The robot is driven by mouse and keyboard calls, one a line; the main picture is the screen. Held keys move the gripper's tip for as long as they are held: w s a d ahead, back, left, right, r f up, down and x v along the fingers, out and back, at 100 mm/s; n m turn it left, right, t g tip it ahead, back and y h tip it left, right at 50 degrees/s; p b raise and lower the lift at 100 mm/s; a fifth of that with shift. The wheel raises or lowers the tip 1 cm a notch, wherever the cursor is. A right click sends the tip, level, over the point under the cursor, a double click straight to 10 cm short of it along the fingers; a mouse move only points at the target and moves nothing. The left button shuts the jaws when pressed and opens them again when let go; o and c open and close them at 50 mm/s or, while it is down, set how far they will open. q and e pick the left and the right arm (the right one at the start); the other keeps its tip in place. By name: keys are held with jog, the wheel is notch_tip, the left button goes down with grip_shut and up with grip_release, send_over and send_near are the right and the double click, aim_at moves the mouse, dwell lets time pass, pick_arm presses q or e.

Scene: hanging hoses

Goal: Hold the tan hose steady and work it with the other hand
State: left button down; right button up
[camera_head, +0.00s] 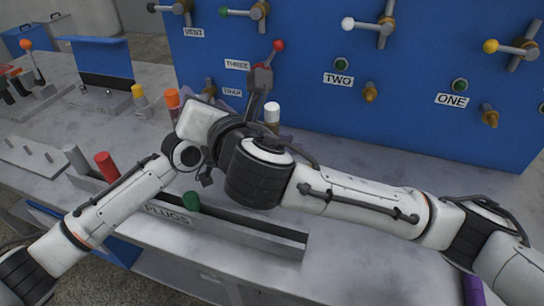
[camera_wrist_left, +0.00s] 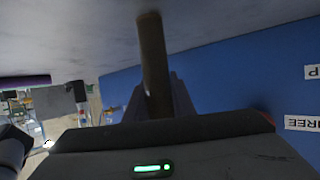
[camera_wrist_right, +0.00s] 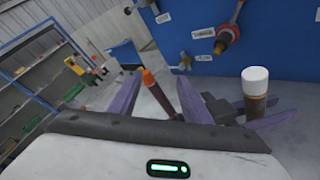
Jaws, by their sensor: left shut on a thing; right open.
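The tan hose (camera_wrist_right: 254,106) has a white cap and shows in the right wrist view and in the head view (camera_head: 272,116). My left gripper (camera_wrist_left: 160,95) is shut on it; the hose's bare end shows beyond the fingers in the left wrist view. My left fingers also show around the hose in the right wrist view. In the head view my crossing arms hide most of both grippers. My right gripper (camera_wrist_right: 157,92) is open, left of the hose in its wrist view. The orange-topped hose (camera_wrist_right: 155,88) shows between its fingers, apparently further off.
The blue panel (camera_head: 310,60) with valve levers and labelled ports stands behind. The valve by THREE has a red knob (camera_head: 278,45). A PLUGS tray (camera_head: 270,235) lies in front, with red and green plugs. A yellow-topped piece (camera_head: 139,96) stands left.

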jog(key=s+r+n+t+y, duration=0.1)
jog(key=s+n+t, duration=0.15)
jog(key=s, duration=0.25)
jog(key=t+h, duration=0.2)
jog(key=h, duration=0.6)
send_near(272, 112)
jog(key=shift+m+g, duration=0.25)
jog(key=w, duration=0.9)
jog(key=shift+w+r, duration=0.15)
jog(key=shift+w, duration=0.1)
grip_shut()
